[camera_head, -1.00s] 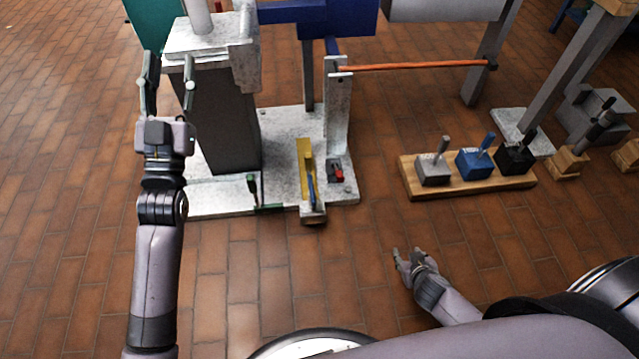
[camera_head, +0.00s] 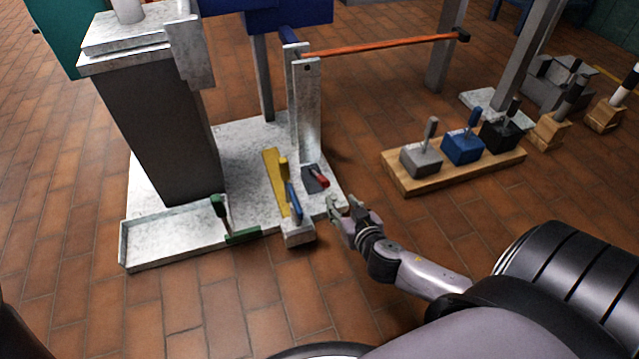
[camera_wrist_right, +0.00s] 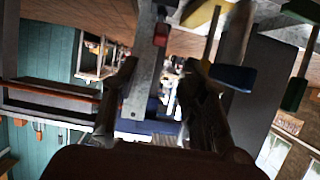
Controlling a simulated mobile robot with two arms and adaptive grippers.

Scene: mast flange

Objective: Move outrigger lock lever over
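Several levers stand on the pale metal base plate (camera_head: 245,150); no readable label shows which is the outrigger lock lever. A red-gripped lever (camera_head: 321,181) sits by the foot of the upright bracket, a blue lever (camera_head: 294,203) stands beside a yellow plate (camera_head: 275,180), and a green lever (camera_head: 220,212) stands at the front edge. My right gripper (camera_head: 347,205) is open and empty, just right of the base plate's front corner and near the red lever. The right wrist view shows its spread fingers (camera_wrist_right: 155,95), with the red (camera_wrist_right: 160,35), blue (camera_wrist_right: 233,76) and green (camera_wrist_right: 294,94) levers beyond. My left gripper is out of view.
A wooden board (camera_head: 450,170) with grey, blue and black lever boxes lies right of the base plate. An orange bar (camera_head: 385,46) runs right from the upright bracket (camera_head: 306,110). A dark column (camera_head: 160,135) stands left. Brick floor in front is clear.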

